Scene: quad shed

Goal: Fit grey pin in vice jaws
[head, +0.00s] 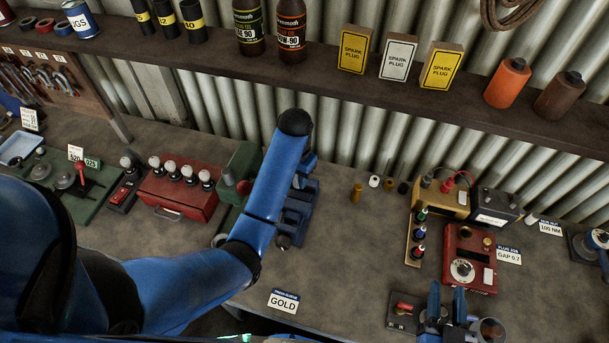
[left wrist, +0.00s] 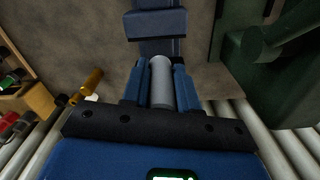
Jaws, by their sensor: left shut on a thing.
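A grey pin (left wrist: 161,84) stands between the two blue fingers of my left gripper (left wrist: 160,88) in the left wrist view, and the gripper is shut on it. The pin's far end is close to the blue vice (left wrist: 156,22); whether it touches the jaws cannot be told. In the head view the vice (head: 295,217) is on the bench, partly behind my left arm. That arm hides the pin and most of the left gripper (head: 302,182) there. My right gripper (head: 447,303) is at the lower right, its fingers apart with nothing seen between them.
A GOLD card (head: 283,301) lies at the front. A red gauge box (head: 469,258) is at the right.

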